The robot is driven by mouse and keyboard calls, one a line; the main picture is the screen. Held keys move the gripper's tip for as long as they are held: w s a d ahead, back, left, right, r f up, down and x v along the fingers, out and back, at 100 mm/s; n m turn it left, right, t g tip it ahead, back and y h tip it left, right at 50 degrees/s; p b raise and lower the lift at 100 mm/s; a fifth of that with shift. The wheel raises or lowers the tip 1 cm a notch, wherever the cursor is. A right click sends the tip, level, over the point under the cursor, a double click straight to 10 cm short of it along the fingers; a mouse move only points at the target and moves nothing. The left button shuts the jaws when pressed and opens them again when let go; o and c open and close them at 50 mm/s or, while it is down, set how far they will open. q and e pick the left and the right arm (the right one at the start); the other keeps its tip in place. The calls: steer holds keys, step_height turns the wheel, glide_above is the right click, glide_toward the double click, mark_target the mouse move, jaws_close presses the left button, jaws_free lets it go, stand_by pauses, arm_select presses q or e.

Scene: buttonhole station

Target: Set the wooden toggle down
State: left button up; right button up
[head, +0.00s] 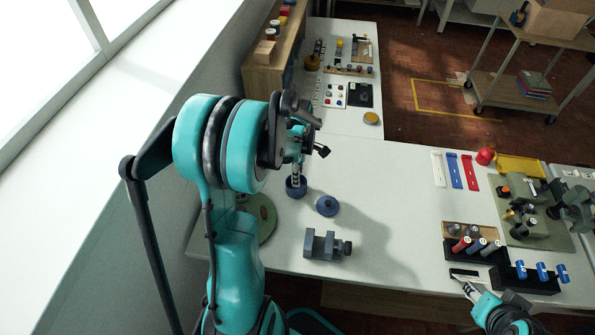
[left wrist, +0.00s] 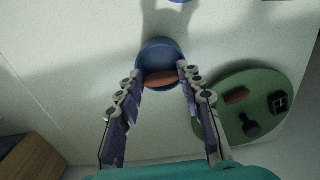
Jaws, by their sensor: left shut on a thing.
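The wooden toggle (left wrist: 162,79) is a reddish-brown oblong piece between the fingertips of my left gripper in the left wrist view. My left gripper (left wrist: 160,82) is shut on it, over a round blue dish (left wrist: 157,50). I cannot tell whether the toggle touches the dish. In the head view, my left gripper (head: 297,176) points down at the blue dish (head: 296,190), and the toggle cannot be made out. My right gripper (head: 462,284) is at the lower right, near a black block; its fingers are too small to read.
A green round mat (left wrist: 227,130) beside the dish bears a brown oblong piece (left wrist: 237,97) and dark pieces. A blue round lid-like thing (head: 327,206) and a grey vice (head: 326,245) stand right of the dish. The white table middle (head: 400,190) is clear.

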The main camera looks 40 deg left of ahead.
arm_select(q)
steer(key=shift+f, duration=0.5)
steer(key=o, duration=0.8)
step_height(320, 180, up, 7)
steer(key=p, duration=0.5)
steer(key=shift+r, duration=0.15)
